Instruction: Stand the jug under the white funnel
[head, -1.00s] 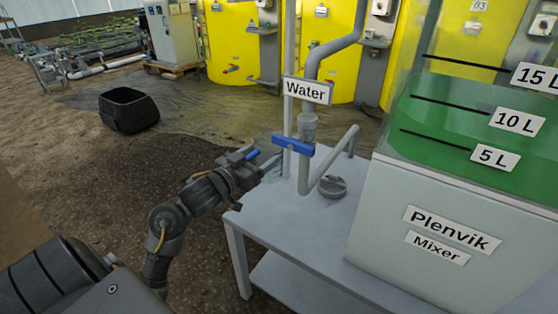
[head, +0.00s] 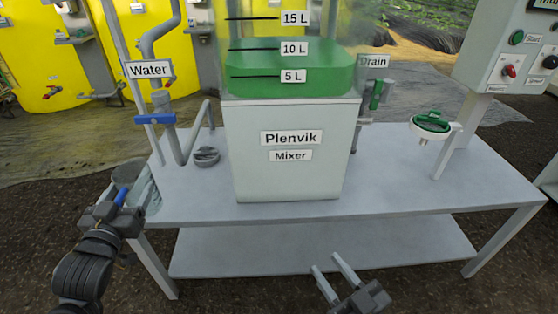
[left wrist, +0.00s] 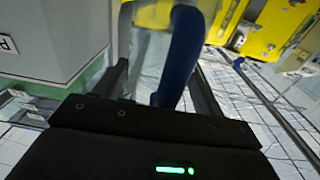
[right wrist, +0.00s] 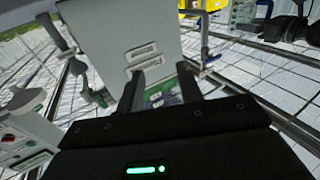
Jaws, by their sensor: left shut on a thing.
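The jug (head: 148,190) is a clear vessel with a blue handle, by the table's left front corner in the head view. My left gripper (head: 122,198) is shut on its blue handle, which also shows between the fingers in the left wrist view (left wrist: 183,55). Much of the jug is hidden behind the gripper or hard to make out. The white funnel (head: 420,134), with green inside, is held by a post above the right part of the table. The jug is far to its left. My right gripper (head: 326,262) is open and empty, low in front of the table.
The Plenvik mixer (head: 290,175) stands mid-table between jug and funnel, with a drain valve (head: 376,95) on its right. A water pipe with a blue valve (head: 155,119) and a grey cap (head: 206,156) are left. The tabletop (head: 410,185) under the funnel is clear.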

